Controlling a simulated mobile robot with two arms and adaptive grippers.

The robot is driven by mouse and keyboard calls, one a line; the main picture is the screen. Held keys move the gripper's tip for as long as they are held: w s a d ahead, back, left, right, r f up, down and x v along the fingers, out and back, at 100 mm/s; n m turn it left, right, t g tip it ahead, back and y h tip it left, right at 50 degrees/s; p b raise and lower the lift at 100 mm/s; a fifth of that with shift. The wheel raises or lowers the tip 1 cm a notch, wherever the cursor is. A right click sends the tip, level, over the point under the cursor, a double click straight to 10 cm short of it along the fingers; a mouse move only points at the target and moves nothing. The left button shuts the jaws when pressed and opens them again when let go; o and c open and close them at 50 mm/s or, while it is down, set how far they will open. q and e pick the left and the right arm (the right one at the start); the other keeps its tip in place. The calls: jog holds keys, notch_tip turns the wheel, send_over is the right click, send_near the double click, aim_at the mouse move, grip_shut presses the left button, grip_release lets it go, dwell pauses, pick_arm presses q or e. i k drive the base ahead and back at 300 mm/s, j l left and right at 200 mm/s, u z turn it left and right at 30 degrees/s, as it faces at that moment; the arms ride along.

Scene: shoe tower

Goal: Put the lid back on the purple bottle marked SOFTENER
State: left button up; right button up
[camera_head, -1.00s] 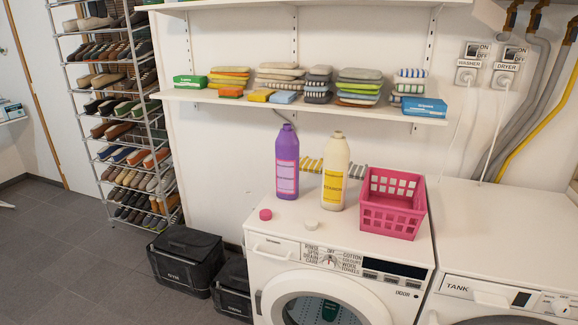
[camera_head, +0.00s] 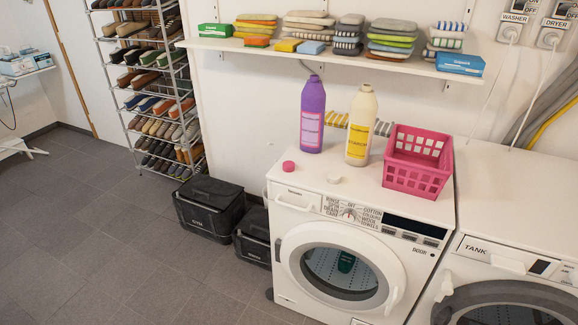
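The purple bottle (camera_head: 312,115) stands upright and uncapped on top of the left washing machine, a pink label on its front. A pink-red lid (camera_head: 288,167) lies on the machine top in front of it, near the left edge. A cream bottle (camera_head: 361,125) with a yellow label stands upright just right of the purple bottle, also uncapped. A white lid (camera_head: 334,179) lies in front of the cream bottle. The small label print is hard to read. Neither of my grippers is in view.
A pink basket (camera_head: 417,160) stands right of the bottles on the washing machine (camera_head: 345,215). A shelf (camera_head: 330,56) with folded cloths and boxes hangs above. Black crates (camera_head: 209,207) stand on the floor at left. The floor before the machines is clear.

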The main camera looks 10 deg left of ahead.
aim_at(313, 95)
jog(key=i+l, duration=0.4)
jog(key=i+l+u, duration=0.15)
jog(key=i+l, duration=0.2)
jog(key=i, duration=0.25)
